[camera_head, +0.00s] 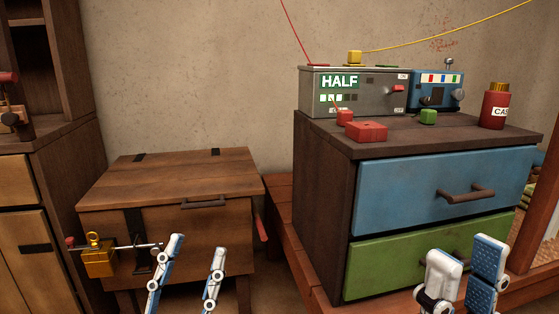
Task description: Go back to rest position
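My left gripper (198,246) shows at the bottom, in front of the wooden chest. Its two fingers point up and stand apart with nothing between them. My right gripper (467,254) shows at the bottom right, in front of the green drawer. Its fingers also point up, with a narrow gap and nothing seen between them. The lower parts of both grippers are cut off by the bottom edge.
The wooden chest (165,180) has its lid down; a brass padlock (98,258) hangs at its front left. The drawer cabinet (325,190) bears a grey HALF box (362,84), a blue box (432,97), red blocks (366,131) and a red can (494,106).

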